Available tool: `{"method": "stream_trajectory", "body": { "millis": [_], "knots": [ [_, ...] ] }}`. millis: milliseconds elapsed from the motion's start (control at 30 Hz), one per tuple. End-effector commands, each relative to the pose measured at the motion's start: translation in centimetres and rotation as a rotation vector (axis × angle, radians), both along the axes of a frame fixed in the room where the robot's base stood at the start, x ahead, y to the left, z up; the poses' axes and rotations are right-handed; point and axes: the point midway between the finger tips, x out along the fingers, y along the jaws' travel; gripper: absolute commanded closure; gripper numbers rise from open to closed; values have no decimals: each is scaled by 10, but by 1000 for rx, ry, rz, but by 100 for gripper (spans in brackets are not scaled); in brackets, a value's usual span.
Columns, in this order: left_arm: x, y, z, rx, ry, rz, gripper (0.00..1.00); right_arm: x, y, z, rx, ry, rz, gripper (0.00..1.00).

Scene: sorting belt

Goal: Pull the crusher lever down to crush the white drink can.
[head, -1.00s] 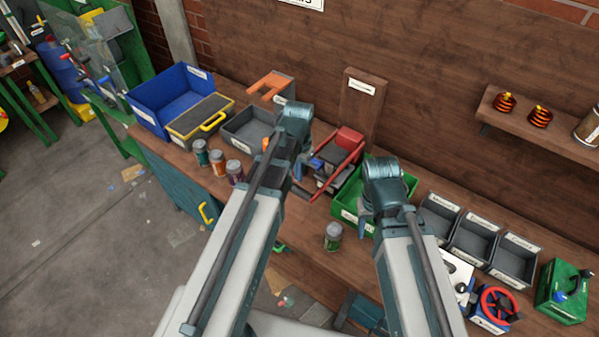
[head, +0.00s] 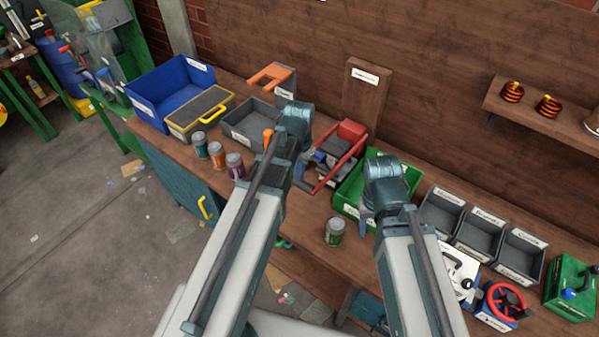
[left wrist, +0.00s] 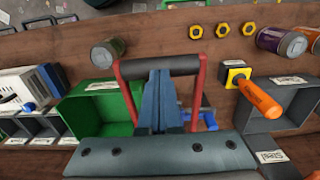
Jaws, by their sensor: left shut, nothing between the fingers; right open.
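The can crusher (head: 351,131) stands on the bench behind my left gripper, with a red top and red lever arms angled forward and low. In the left wrist view the lever's dark crossbar (left wrist: 185,65) spans two red arms. My left gripper (head: 303,184) is shut and empty at the lever's front end. In the left wrist view its blue fingers (left wrist: 158,80) overlap the crossbar; I cannot tell whether they touch it. I cannot make out the white can; the crusher's inside is mostly covered. My right gripper (head: 366,222) is open beside the green bin.
The green bin (head: 345,207) adjoins the crusher. A green-labelled can (head: 334,232) stands in front of it. Several cans (head: 217,156) and a grey tray (head: 240,135) are left. Grey bins (head: 440,215) and a red handwheel device (head: 503,303) are right.

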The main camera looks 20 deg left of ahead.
Motion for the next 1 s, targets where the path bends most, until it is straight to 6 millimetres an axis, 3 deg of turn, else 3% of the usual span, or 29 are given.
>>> {"method": "stream_trajectory", "body": {
  "millis": [733,1000],
  "knots": [
    [-4,2,-54,0,0,0,100,0,0,-54,-1,0,5,50],
    [-5,2,-57,0,0,0,100,0,0,-57,-1,0,5,50]
  ]
}}
